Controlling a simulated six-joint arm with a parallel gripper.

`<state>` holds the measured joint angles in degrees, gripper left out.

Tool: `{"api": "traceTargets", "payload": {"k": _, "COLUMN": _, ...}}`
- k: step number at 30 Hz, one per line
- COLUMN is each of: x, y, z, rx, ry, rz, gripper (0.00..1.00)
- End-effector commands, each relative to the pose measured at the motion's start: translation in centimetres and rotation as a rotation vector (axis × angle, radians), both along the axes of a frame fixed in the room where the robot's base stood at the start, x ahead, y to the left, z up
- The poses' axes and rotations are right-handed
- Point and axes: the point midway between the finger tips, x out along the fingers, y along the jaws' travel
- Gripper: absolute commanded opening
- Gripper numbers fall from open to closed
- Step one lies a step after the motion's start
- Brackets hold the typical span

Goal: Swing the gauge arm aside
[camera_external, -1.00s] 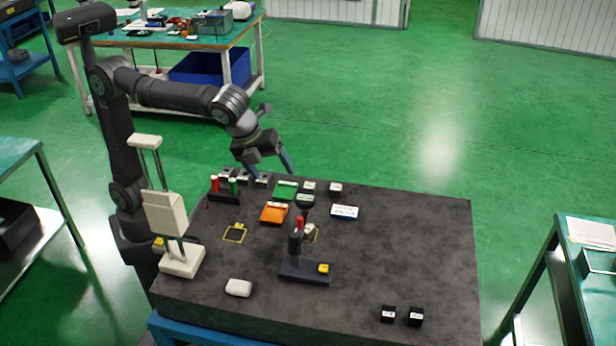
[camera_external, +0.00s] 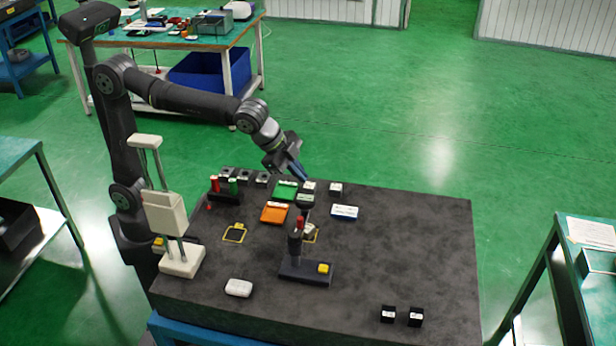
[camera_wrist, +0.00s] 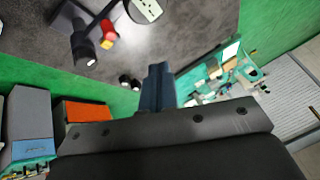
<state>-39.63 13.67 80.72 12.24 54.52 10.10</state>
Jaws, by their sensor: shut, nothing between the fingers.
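The gauge stand has a dark base (camera_external: 305,271) with a yellow block (camera_external: 323,268) on it, at the middle of the dark table. In the wrist view the dark post (camera_wrist: 83,48) and a round pale dial (camera_wrist: 146,8) are at the upper left. My gripper (camera_external: 301,176) is shut and empty, pointing down near the table's far edge, beyond the gauge head and apart from it in the picture. Its blue fingers (camera_wrist: 157,86) show together in the wrist view.
Green (camera_external: 286,190) and orange (camera_external: 274,213) trays lie left of the gauge. A white-and-blue box (camera_external: 344,212) is to its right. A cream column stand (camera_external: 166,213) is at the left edge. Two black blocks (camera_external: 388,314) are front right. The table's right side is mostly clear.

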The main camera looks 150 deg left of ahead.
Motion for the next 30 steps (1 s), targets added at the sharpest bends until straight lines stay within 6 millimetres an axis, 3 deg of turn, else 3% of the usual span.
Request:
{"api": "traceTargets", "payload": {"k": 6, "x": -0.8, "y": 2.3, "z": -1.3, "rx": -0.063, "ry": -0.208, "rz": 0.269, "gripper": 0.00}}
{"api": "traceTargets", "payload": {"k": 12, "x": -1.2, "y": 3.3, "z": -1.8, "rx": -0.098, "ry": -0.313, "rz": 0.396, "gripper": 0.00}}
{"api": "traceTargets", "payload": {"k": 25, "x": -1.2, "y": 3.5, "z": -1.9, "rx": -0.106, "ry": -0.333, "rz": 0.421, "gripper": 0.00}}
{"api": "traceTargets", "payload": {"k": 30, "x": -0.8, "y": 4.1, "z": -2.8, "rx": -0.106, "ry": -0.332, "rz": 0.421, "gripper": 0.00}}
